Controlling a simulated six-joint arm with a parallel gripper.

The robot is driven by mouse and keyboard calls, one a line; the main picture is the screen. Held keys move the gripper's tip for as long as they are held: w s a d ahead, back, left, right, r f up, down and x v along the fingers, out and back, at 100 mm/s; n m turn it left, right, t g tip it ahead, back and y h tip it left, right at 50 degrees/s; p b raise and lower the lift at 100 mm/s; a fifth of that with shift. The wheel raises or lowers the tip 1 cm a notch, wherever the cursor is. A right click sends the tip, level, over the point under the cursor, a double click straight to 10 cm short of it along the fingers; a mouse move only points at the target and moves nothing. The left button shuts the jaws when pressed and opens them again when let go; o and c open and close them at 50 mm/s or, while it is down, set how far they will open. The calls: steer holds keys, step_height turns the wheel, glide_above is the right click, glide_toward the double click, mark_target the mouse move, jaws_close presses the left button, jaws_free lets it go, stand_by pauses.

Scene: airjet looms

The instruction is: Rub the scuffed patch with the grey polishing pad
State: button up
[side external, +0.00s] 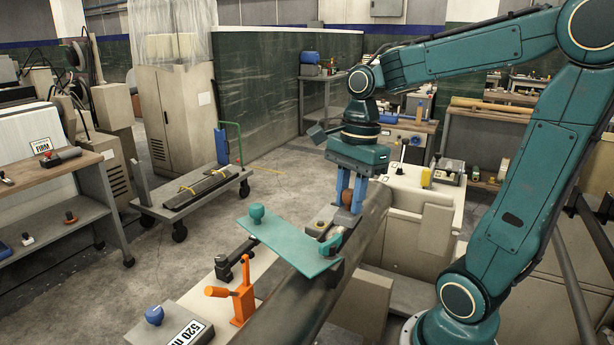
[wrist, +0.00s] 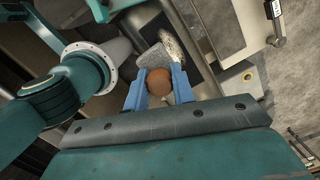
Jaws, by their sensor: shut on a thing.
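My gripper (side external: 350,208) points down over the long dark rail, its two blue fingers shut on a round brown knob. In the wrist view the fingers of my gripper (wrist: 158,92) sit either side of this brown knob (wrist: 159,82). The grey polishing pad (wrist: 153,57) shows just beyond the knob, which appears to be its handle. A pale speckled area, which looks like the scuffed patch (wrist: 172,43), lies beside the pad. I cannot tell whether the pad touches the surface. The patch is not clear in the side view.
A teal plate (side external: 285,247) with knobs lies across the rail close to my gripper. An orange clamp (side external: 240,293) and a blue-knobbed box (side external: 154,315) stand in front. A trolley (side external: 195,193) stands to the left, with open floor around it.

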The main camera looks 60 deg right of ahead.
mark_target(349, 210)
step_height(349, 210, down, 2)
steer(key=shift+f, duration=1)
steer(key=shift+w+r, duration=0.2)
steer(key=shift+w, duration=1)
steer(key=shift+c, duration=0.4)
steer(key=shift+w+r, duration=0.1)
steer(key=shift+w, duration=0.65)
steer(key=shift+s, duration=2)
steer(key=shift+a, duration=0.35)
steer(key=shift+w, duration=2.05)
steer(key=shift+s, duration=2.05)
steer(key=shift+r, duration=3.95)
steer(key=shift+d, duration=0.1)
